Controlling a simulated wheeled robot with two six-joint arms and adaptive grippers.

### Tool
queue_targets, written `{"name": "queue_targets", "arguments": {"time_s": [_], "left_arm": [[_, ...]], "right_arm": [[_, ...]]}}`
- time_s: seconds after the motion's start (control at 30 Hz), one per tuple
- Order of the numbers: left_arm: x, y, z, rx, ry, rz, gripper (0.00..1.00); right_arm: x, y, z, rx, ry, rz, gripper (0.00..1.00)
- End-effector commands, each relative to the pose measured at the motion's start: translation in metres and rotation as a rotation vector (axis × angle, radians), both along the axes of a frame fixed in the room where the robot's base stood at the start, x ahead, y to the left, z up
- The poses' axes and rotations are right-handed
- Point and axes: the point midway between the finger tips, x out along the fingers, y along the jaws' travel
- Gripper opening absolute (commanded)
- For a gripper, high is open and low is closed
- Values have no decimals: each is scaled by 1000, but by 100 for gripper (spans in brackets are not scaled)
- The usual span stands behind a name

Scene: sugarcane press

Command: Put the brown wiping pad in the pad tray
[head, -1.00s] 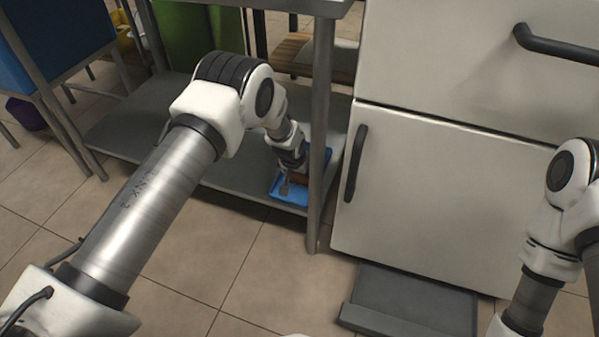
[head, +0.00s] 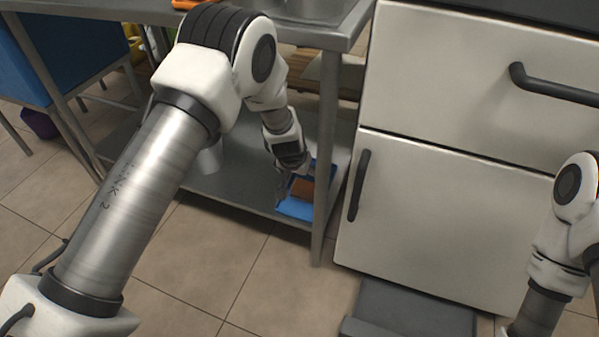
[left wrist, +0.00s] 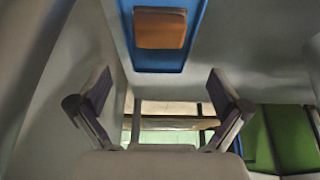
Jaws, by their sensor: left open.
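The brown wiping pad (head: 302,188) lies in the blue pad tray (head: 295,208), on the low grey shelf under the counter. In the left wrist view the pad (left wrist: 160,28) lies flat inside the tray (left wrist: 194,14), with blue showing around its sides and below it. My left gripper (head: 284,186) is beside the pad on its left in the head view, and partly hides the tray. In the left wrist view my left gripper (left wrist: 158,95) is open, with nothing between its fingers, apart from the pad. My right gripper is outside the views; only part of my right arm shows.
A metal table leg (head: 327,150) stands close to the tray's right. A white cabinet (head: 440,215) with dark handles is right of it. The grey shelf (head: 235,190) is mostly bare left of the tray. A grey slab (head: 415,308) lies on the floor.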

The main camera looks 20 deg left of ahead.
Motion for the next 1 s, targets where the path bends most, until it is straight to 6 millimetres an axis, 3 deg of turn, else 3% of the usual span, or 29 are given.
{"name": "queue_targets", "arguments": {"time_s": [0.23,0.37,0.47,0.57,0.6,0.7,0.73,0.83,0.9,1.0], "left_arm": [[-4,0,6,0,1,0,100],[-28,9,-16,18,36,12,100],[-84,28,-57,56,108,33,100],[-177,47,-102,87,206,47,100],[-219,51,-115,88,246,50,100],[-312,52,-126,56,332,55,100],[-334,50,-126,42,353,57,100],[-379,45,-119,2,394,68,100],[-389,42,-117,-11,402,70,100],[-389,42,-117,-13,401,71,100]], "right_arm": [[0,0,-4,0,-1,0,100],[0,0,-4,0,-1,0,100],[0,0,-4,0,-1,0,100],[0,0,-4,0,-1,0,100],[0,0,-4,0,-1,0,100],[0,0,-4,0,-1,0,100],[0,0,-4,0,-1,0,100],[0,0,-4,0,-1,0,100],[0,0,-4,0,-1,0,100],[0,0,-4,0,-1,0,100]]}}
